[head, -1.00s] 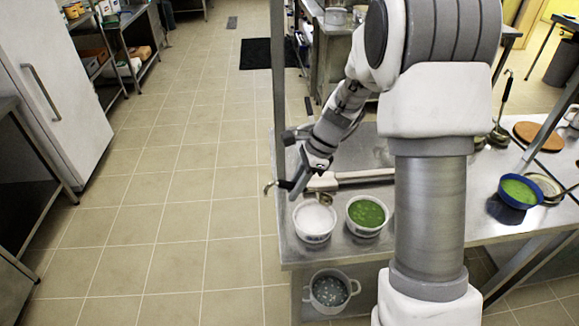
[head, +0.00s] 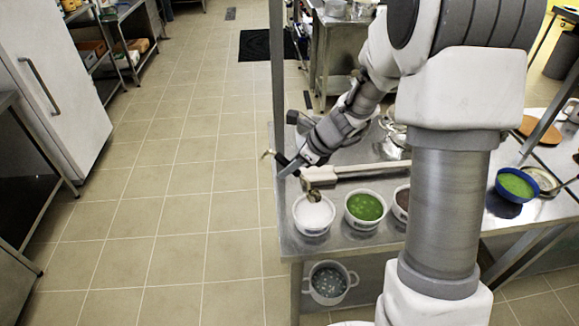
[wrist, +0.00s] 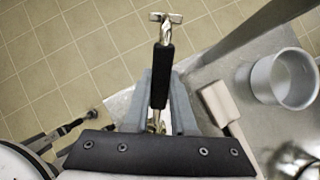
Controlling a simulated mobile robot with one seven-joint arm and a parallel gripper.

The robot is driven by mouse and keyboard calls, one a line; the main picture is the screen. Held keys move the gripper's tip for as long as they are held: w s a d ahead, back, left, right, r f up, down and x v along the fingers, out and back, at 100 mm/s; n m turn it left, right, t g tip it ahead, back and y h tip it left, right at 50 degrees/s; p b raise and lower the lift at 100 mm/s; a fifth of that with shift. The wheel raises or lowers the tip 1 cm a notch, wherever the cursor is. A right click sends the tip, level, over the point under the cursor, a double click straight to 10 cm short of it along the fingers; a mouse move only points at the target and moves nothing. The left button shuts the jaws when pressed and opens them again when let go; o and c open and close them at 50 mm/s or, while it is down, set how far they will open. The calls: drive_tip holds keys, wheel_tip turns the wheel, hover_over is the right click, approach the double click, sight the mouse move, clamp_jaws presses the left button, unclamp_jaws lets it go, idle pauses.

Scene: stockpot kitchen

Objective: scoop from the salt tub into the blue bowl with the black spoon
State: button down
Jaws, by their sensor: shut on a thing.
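The salt tub (head: 314,230) is a white round tub with white contents, near the left end of the steel table. My gripper (head: 288,169) is shut on the black spoon's handle, just behind and left of the tub in the head view. The black spoon (wrist: 161,75) shows in the wrist view with its black handle between my fingers and its metal hooked end pointing away. In the head view its metal scoop hangs over the back part of the salt tub; I cannot tell whether it holds salt. The blue bowl (head: 518,186), with green contents, stands at the far right.
A white tub with green contents (head: 365,209) stands right of the salt tub. A dark-filled tub (head: 402,201) is partly hidden by my arm. A long pale wooden tool (head: 360,169) lies behind the tubs. A table post (head: 278,90) rises at the left. A pot (head: 329,283) sits below.

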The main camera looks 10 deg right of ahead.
wheel_tip(320, 180, down, 8)
drive_tip(key=b, duration=0.7)
drive_tip(key=shift+s+d, duration=0.1)
drive_tip(key=shift+d, duration=0.1)
idle(1.2)
drive_tip(key=shift+s+d, duration=0.2)
drive_tip(key=shift+d, duration=0.1)
drive_tip(key=shift+r, duration=0.15)
idle(0.3)
drive_tip(key=shift+w+a+r+g+h, duration=0.4)
drive_tip(key=shift+a+g+h, duration=0.2)
drive_tip(key=shift+h, duration=0.35)
drive_tip(key=shift+w+a+r+g+h, duration=0.4)
drive_tip(key=shift+a+g+h, duration=0.25)
drive_tip(key=shift+h, duration=0.35)
drive_tip(key=shift+w+a+r+g+h, duration=0.3)
drive_tip(key=shift+a+r+g+h, duration=0.25)
drive_tip(key=shift+h, duration=0.4)
